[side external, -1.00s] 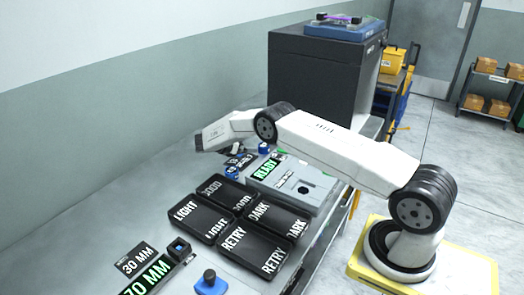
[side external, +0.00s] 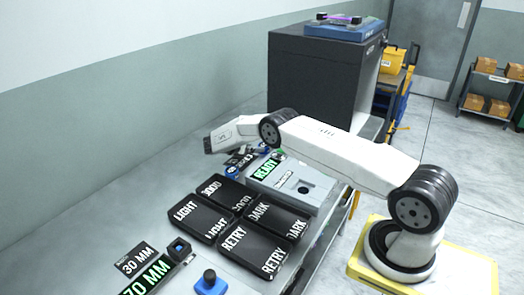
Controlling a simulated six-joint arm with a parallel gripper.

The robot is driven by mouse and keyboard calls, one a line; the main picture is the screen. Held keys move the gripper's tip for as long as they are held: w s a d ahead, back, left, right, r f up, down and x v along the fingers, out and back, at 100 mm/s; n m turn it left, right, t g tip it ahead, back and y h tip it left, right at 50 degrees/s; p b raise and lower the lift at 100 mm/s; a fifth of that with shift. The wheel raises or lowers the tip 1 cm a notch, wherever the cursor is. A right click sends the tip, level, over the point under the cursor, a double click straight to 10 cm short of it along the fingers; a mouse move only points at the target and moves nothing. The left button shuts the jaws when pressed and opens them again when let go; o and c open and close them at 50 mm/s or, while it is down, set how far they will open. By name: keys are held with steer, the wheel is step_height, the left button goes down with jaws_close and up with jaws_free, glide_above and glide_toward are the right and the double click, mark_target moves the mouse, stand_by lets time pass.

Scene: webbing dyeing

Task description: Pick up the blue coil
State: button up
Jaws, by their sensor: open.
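A small blue coil-like piece (side external: 232,172) lies on the bench just left of the grey READY unit. A second small blue piece (side external: 264,148) sits behind that unit, partly hidden by my arm. I cannot tell for sure which one is the blue coil. My gripper (side external: 240,159) hangs at the end of my white arm, over the area between these two pieces. It is open. Its fingers are small and mostly lost against dark items there, so their exact gap to the coil cannot be judged. Nothing is seen held in it.
The grey READY unit (side external: 318,190) stands right of the gripper. Several dark labelled trays (side external: 229,189) lie in front of it. A blue piece with a knob (side external: 208,283) and a 30 MM plate (side external: 136,259) are near the front. A large dark cabinet (side external: 310,85) stands behind.

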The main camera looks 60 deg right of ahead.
mark_target(262, 145)
steer(key=shift+x, duration=2.45)
steer(key=c, duration=1.2)
steer(key=shift+r, duration=0.25)
steer(key=shift+c, duration=0.2)
steer(key=shift+r, duration=1.3)
steer(key=shift+s+a+r, duration=0.25)
steer(key=shift+s+r, duration=0.15)
steer(key=shift+r, duration=0.15)
steer(key=shift+s+a+r, duration=0.2)
steer(key=shift+s+r, duration=0.2)
steer(key=shift+r, duration=0.1)
steer(key=s+a+r, duration=0.5)
steer(key=s+r, duration=0.2)
steer(key=s, duration=0.4)
steer(key=shift+a+r, duration=0.35)
steer(key=shift+r, duration=0.05)
